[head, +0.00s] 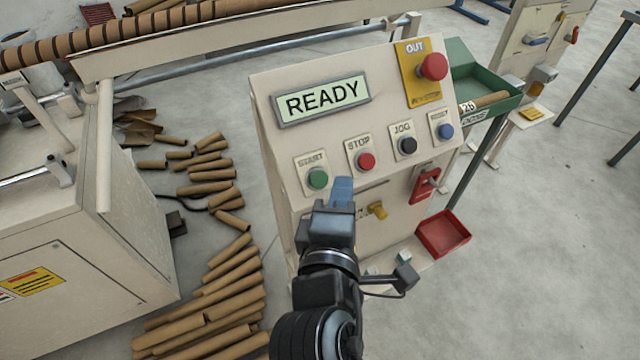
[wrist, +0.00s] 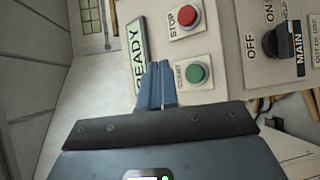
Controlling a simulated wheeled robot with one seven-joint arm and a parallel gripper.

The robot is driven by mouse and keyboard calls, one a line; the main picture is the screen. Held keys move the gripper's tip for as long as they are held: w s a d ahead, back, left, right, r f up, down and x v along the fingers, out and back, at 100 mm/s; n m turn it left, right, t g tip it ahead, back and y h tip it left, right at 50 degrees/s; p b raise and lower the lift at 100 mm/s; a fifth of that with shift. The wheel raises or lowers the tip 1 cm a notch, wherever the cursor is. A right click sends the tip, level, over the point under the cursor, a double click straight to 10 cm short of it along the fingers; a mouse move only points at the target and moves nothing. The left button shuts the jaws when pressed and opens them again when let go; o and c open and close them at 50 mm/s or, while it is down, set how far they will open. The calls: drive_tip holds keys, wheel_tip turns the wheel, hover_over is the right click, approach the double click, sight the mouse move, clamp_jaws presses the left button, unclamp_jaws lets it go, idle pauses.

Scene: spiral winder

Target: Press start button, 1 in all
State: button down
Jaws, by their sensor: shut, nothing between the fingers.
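The green start button (head: 318,178) sits on its labelled plate at the lower left of the cream control panel (head: 285,145). It also shows in the wrist view (wrist: 195,73), just right of my fingertips. My gripper (head: 341,190) has blue fingers, shut together and empty. In the head view the fingertips are right of and slightly below the start button, in front of the panel. The display (head: 322,98) reads READY.
The red stop button (head: 366,161), black jog button (head: 407,145) and blue button (head: 445,131) sit in the same row. A red emergency button (head: 433,67) is above. Cardboard tubes (head: 228,265) lie on the floor at left.

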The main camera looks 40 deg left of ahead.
sight(323, 188)
drive_tip(key=shift+w+a+f+b, duration=0.3)
drive_tip(key=shift+a+f+b, duration=0.35)
drive_tip(key=shift+a+b, duration=0.05)
drive_tip(key=shift+w+a+f+b, duration=0.3)
drive_tip(key=shift+a+f+b, duration=0.35)
drive_tip(key=shift+a+f, duration=0.1)
drive_tip(key=shift+w+a+f+b, duration=0.3)
drive_tip(key=shift+a+f+b, duration=0.3)
drive_tip(key=shift+a+b, duration=0.1)
idle(0.5)
drive_tip(key=shift+w+a+f, duration=0.1)
drive_tip(key=shift+a+f, duration=0.15)
drive_tip(key=shift+a, duration=0.05)
drive_tip(key=shift+w+a+f+b, duration=0.1)
drive_tip(key=shift+a+f+b, duration=0.2)
drive_tip(key=shift+b, duration=0.2)
idle(0.6)
idle(0.4)
drive_tip(key=shift+s+d+r+p, duration=0.25)
drive_tip(key=shift+d+r+p, duration=0.35)
drive_tip(key=shift+p, duration=0.3)
